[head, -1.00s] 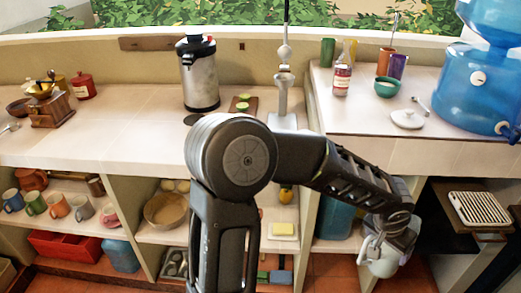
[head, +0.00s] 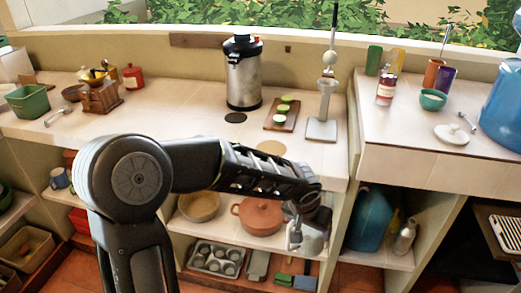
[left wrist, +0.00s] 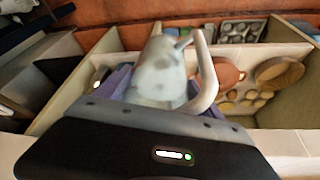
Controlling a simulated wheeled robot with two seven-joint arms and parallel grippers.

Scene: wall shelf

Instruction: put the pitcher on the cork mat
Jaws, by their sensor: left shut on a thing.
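My left gripper (head: 308,208) is shut on a pale grey-white pitcher (head: 313,241) and holds it in front of the counter, below the level of its top. In the left wrist view the pitcher (left wrist: 158,72) sits at the gripper (left wrist: 155,105), with its curved handle to the right. In the head view the gripper hides the pitcher's upper part. The cork mat (head: 271,148), a round tan disc, lies bare on the counter near its front edge, above and left of the pitcher in the picture. My right gripper is not in view.
A steel urn (head: 243,73), a board with green pieces (head: 281,113) and a grey stand (head: 322,128) are behind or beside the mat. Shelves below hold an orange pot (head: 259,215) and a muffin tin (head: 216,259). The counter left of the mat is largely clear.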

